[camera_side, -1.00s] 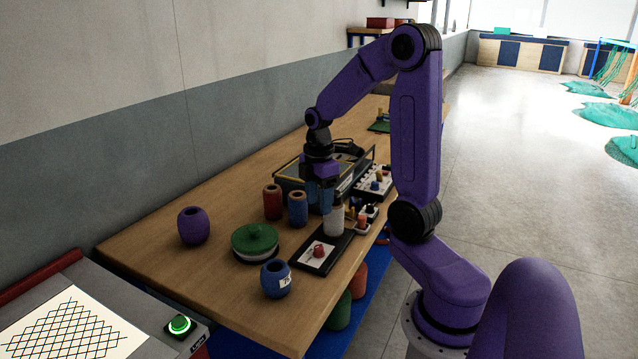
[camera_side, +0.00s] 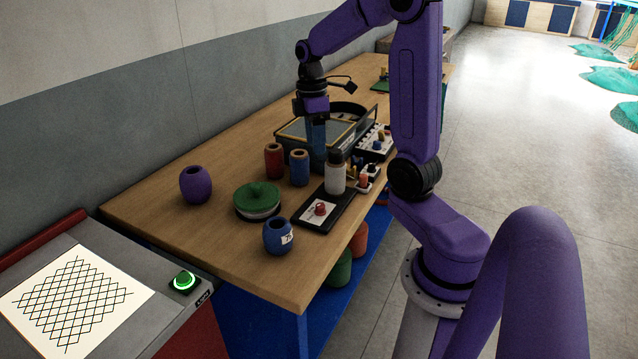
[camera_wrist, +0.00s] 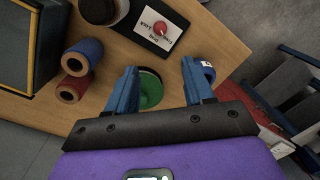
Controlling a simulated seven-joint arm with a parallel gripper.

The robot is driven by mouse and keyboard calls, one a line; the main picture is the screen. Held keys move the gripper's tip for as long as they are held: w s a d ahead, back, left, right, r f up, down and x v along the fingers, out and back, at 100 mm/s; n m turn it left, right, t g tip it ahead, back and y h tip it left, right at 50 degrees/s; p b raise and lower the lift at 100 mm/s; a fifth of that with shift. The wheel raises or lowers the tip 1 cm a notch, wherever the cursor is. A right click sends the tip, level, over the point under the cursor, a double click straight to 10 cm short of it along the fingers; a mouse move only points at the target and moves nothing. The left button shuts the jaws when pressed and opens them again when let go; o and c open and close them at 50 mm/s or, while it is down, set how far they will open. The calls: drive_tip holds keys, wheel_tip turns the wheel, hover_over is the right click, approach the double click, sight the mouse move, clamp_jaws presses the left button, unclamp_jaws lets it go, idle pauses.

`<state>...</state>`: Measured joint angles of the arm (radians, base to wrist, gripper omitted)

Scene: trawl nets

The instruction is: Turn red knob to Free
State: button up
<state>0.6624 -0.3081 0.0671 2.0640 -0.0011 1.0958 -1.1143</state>
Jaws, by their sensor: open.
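The red knob (camera_side: 320,209) sits on a white label plate on a dark board (camera_side: 342,203) near the table's right edge. In the wrist view the red knob (camera_wrist: 160,28) is at the top, with lettering on the plate beside it that looks like Free and Lock. I cannot tell which way the knob points. My gripper (camera_side: 318,150) is above the table, behind the knob and apart from it. In the wrist view my gripper (camera_wrist: 160,80) has its two blue fingers spread with nothing between them; the green-lidded round container shows beyond them.
A white bottle with dark cap (camera_side: 336,172) stands on the board behind the knob. Red (camera_side: 274,160) and blue (camera_side: 299,167) spools, a green-lidded container (camera_side: 257,200), a blue jar (camera_side: 278,236) and a purple jar (camera_side: 196,184) stand nearby. A glass-topped case (camera_side: 312,133) lies behind.

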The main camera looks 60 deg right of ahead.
drive_tip(key=w+d+m+g, duration=0.2)
drive_tip(key=w+m, duration=0.2)
drive_tip(key=m, duration=0.5)
drive_tip(key=m+g+y, duration=0.1)
drive_tip(key=m, duration=0.3)
approach(320, 204)
drive_tip(key=x, duration=0.8)
drive_tip(key=shift+s+f, duration=0.1)
drive_tip(key=shift+f, duration=0.15)
clamp_jaws()
